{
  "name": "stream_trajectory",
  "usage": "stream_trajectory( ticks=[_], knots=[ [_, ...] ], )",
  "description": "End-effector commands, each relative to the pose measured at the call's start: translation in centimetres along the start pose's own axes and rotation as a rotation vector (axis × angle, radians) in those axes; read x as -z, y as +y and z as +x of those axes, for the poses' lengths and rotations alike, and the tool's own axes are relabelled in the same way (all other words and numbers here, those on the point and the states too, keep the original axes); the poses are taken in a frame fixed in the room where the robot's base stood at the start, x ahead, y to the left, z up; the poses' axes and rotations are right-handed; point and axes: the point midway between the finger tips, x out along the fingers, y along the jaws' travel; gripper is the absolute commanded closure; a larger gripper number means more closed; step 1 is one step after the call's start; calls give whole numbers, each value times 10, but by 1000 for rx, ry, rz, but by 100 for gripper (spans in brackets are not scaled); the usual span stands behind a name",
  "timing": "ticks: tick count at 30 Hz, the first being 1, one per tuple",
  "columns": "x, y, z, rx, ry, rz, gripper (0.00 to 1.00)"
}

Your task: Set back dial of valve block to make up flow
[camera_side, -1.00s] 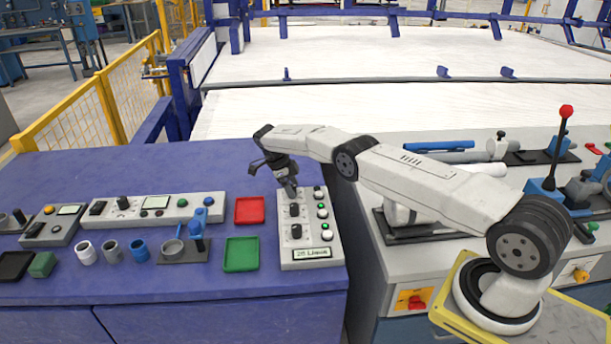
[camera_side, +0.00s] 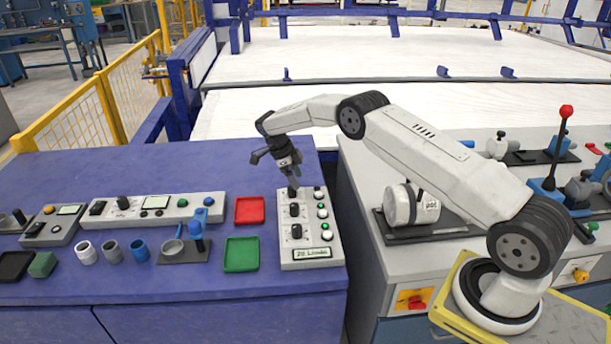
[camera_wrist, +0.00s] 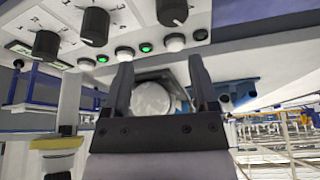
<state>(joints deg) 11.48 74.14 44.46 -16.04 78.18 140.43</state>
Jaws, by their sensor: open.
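The pale valve block (camera_side: 281,246) stands on the blue bench with three black dials in a row. The back dial (camera_side: 293,188) is partly hidden below my gripper. It also shows at the top of the wrist view (camera_wrist: 173,12), with a small light mark on it. The middle dial (camera_side: 295,210) and front dial (camera_side: 296,231) are clear of the gripper.
White buttons and green lamps (camera_side: 322,213) line the block's right side. A red tray (camera_side: 249,210) and green tray (camera_side: 241,254) lie left of it. A long control panel (camera_side: 178,209) and several cups (camera_side: 139,250) are farther left. The back of the bench is clear.

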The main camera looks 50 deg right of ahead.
Motion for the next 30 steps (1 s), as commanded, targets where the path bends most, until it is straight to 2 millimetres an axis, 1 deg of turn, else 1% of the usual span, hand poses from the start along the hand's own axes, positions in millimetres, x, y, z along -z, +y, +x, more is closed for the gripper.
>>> stream_trajectory(
  ticks=[18, 30],
  knots=[
    [34, 23, -27, 1, -1, -1, 24],
    [56, 44, -31, 1, -1, -1, 24]
  ],
)
